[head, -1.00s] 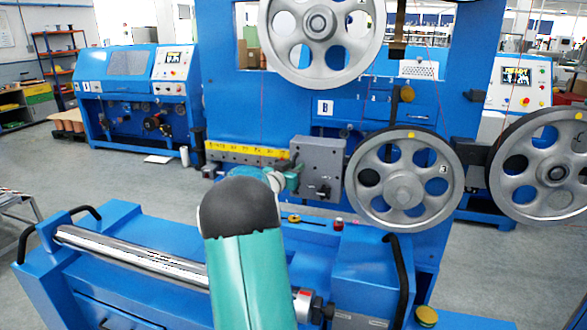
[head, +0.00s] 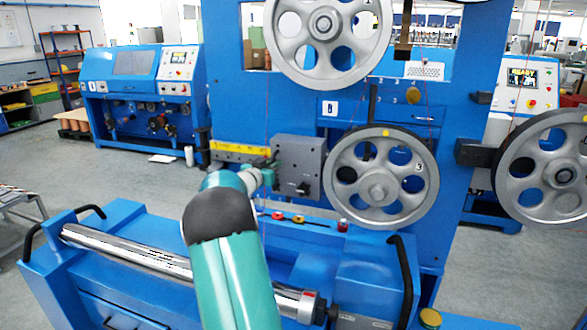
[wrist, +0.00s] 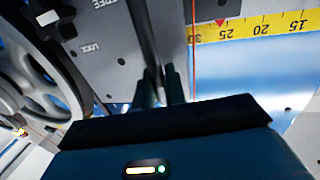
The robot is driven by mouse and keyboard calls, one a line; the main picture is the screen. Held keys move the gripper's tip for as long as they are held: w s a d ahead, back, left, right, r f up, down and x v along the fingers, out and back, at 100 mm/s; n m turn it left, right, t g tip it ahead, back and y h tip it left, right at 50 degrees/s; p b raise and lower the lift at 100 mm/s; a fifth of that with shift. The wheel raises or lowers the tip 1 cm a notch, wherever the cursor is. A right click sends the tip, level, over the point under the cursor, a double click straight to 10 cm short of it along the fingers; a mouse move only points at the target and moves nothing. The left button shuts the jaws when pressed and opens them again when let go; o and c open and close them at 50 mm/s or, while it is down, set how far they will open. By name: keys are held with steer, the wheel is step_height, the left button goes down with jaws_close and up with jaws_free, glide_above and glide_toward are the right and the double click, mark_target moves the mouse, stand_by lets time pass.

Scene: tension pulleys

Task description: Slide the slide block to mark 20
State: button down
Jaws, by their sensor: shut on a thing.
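The slide block (head: 298,165) is a grey plate beside pulley wheel 3 (head: 380,178), at the right end of the yellow scale (head: 238,148). In the wrist view the block (wrist: 95,60) fills the upper left and the scale (wrist: 275,25) the upper right, numbers upside down. A red pointer (wrist: 221,22) stands at about 25, with 20 farther right. My gripper (wrist: 158,88) is shut on a dark upright bar (wrist: 148,45) at the block's edge; the exact contact is hard to see. In the head view my gripper (head: 268,172) is at the block's left side.
A dark knob (head: 303,188) sits on the block; its white pointer (wrist: 48,17) shows in the wrist view. A thin red cord (wrist: 194,60) runs close to my fingers. A blue bench with a chrome roller (head: 150,258) stands in front. Another wheel (head: 560,170) is at right.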

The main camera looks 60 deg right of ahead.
steer(key=w+a, duration=0.1)
steer(key=w, duration=0.5)
steer(key=shift+w, duration=0.1)
steer(key=c, duration=1.6)
jaws_free()
steer(key=shift+o, duration=0.2)
steer(key=a, duration=1.3)
steer(key=shift+w+a, duration=0.3)
steer(key=shift+a, duration=0.1)
